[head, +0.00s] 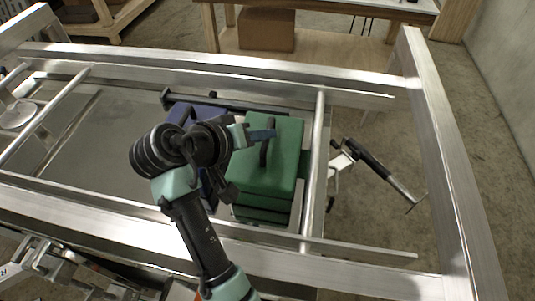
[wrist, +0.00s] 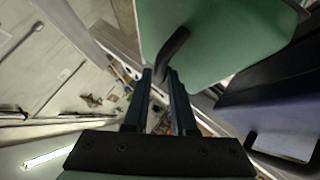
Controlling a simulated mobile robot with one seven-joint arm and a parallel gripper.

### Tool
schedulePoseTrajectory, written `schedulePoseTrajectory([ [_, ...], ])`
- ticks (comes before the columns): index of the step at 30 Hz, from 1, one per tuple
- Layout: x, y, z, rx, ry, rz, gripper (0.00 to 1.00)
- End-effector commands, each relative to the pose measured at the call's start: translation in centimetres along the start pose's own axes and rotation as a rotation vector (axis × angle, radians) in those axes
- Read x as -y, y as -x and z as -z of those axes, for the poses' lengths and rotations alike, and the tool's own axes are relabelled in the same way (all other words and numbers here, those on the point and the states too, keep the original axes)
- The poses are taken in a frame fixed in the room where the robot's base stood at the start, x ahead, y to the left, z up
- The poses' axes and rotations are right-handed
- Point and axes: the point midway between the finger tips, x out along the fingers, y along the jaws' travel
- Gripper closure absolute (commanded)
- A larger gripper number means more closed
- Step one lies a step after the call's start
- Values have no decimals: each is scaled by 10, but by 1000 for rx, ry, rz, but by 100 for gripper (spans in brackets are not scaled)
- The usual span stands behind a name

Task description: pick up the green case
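The green case (head: 278,170) stands in the aluminium trailer frame, with a black handle (head: 264,152) on its top. My gripper (head: 268,134) is over the case top, close to the handle. In the wrist view the green case (wrist: 225,35) fills the upper part, and its handle (wrist: 174,48) reaches down to the gap between my fingertips (wrist: 160,76). The fingers are apart, and I see no clear contact with the handle. My wrist hides part of the case's left side in the head view.
A blue case (head: 183,112) stands just left of the green one, partly behind my arm; it also shows in the wrist view (wrist: 275,105). A trailer crossbar (head: 316,150) runs close on the right. A wooden bench with a cardboard box (head: 266,30) stands behind.

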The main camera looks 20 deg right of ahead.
Motion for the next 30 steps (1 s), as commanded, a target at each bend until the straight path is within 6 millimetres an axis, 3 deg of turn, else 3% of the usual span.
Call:
schedulePoseTrajectory([
  [6,-1,-26,1,2,0,0,75],
  [14,0,-30,1,0,0,1,75],
  [18,0,-29,1,0,0,1,100],
  [30,0,-29,1,0,0,1,100],
])
